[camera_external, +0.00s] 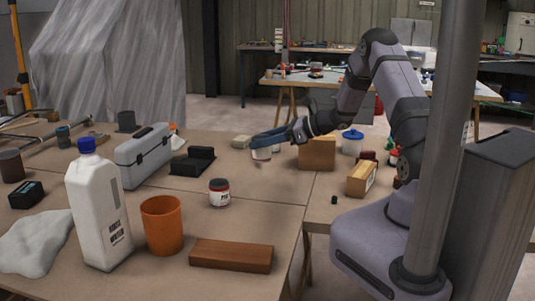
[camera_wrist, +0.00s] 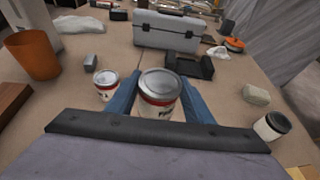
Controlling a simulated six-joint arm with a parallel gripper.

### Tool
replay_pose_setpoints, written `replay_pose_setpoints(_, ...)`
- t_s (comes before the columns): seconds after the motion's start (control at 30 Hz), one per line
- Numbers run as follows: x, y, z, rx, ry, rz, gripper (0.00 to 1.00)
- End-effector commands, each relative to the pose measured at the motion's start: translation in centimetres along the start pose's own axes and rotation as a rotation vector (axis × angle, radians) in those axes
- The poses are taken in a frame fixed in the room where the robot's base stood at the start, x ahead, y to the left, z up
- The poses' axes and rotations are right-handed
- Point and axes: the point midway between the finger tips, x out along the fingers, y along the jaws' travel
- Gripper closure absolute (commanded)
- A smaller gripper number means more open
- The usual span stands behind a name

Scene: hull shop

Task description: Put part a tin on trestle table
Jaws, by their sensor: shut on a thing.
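A tin (camera_wrist: 160,93) with a grey lid and a red and white label is between my blue fingers in the wrist view. My gripper (camera_external: 268,141) is shut on it; the tin (camera_external: 261,153) hangs upright below the fingers in the external view, over the brown table (camera_external: 265,205). A second, similar tin (camera_external: 219,192) stands on this table, nearer the camera; in the wrist view it is left of the held one (camera_wrist: 106,85). The brown table has wooden legs.
A white jug (camera_external: 98,215), orange cup (camera_external: 162,225), wooden block (camera_external: 231,255), grey toolbox (camera_external: 143,157) and black tray (camera_external: 193,162) stand left and front. A cardboard box (camera_external: 317,153) stands right of my gripper. Another table (camera_external: 300,78) with wooden trestle legs is behind.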

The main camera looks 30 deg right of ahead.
Motion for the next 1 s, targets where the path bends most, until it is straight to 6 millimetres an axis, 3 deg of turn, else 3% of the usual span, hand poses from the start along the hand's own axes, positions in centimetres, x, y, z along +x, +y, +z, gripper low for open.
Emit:
replay_pose_setpoints(0.27, 0.1, 0.0, -0.3, -0.001, -0.002, 0.001, 0.89)
replay_pose_setpoints(0.63, 1.7, 0.0, -4.7, 0.001, -0.002, 0.002, 0.89)
replay_pose_setpoints(1.0, 2.2, 0.0, -6.0, -0.001, -0.002, 0.002, 0.89)
